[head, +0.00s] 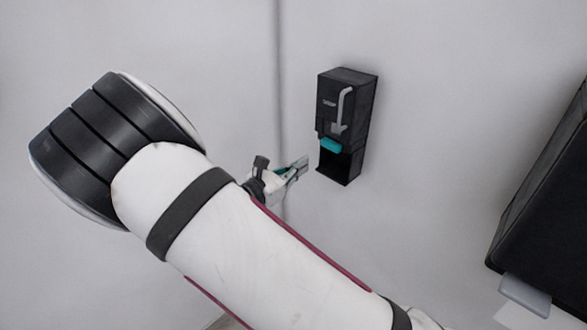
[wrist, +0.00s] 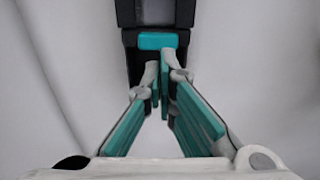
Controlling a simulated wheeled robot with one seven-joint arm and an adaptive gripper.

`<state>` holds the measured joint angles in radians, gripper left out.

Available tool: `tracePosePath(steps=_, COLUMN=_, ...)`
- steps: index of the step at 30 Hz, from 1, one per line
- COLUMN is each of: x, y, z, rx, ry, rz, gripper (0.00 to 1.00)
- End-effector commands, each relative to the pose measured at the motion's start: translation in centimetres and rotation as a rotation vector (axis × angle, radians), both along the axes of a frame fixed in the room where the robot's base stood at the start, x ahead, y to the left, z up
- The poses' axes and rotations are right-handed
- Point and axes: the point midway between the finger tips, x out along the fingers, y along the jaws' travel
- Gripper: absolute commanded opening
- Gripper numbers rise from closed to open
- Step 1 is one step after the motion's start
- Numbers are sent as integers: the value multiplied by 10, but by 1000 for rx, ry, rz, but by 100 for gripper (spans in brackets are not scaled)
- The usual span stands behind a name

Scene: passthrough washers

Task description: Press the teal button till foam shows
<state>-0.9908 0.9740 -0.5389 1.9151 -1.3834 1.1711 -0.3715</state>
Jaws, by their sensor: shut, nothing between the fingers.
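A black dispenser (head: 347,110) is fixed to the pale wall, with a grey lever-like shape on its front. The teal button (head: 331,145) sticks out below its front, above a dark open recess. In the wrist view the teal button (wrist: 158,41) lies straight ahead, just beyond the fingertips. My gripper (head: 304,163) is shut and empty, a little left of and below the button in the head view. In the wrist view my gripper (wrist: 160,70) has its fingers together, tips near the button's lower edge. Whether they touch it I cannot tell. No foam is visible.
A large black box-like unit (head: 550,200) with a grey tab (head: 525,294) stands at the right edge. A vertical seam runs down the wall left of the dispenser. The wall between dispenser and black unit is bare.

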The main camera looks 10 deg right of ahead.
Motion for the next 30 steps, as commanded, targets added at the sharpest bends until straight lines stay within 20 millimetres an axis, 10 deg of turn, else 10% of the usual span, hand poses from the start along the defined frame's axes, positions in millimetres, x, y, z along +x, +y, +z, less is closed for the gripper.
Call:
tracePosePath(steps=15, x=49, y=-69, z=0, rx=0, ry=0, rz=-2, gripper=0)
tracePosePath(steps=30, x=55, y=-76, z=0, rx=0, ry=1, rz=0, gripper=0)
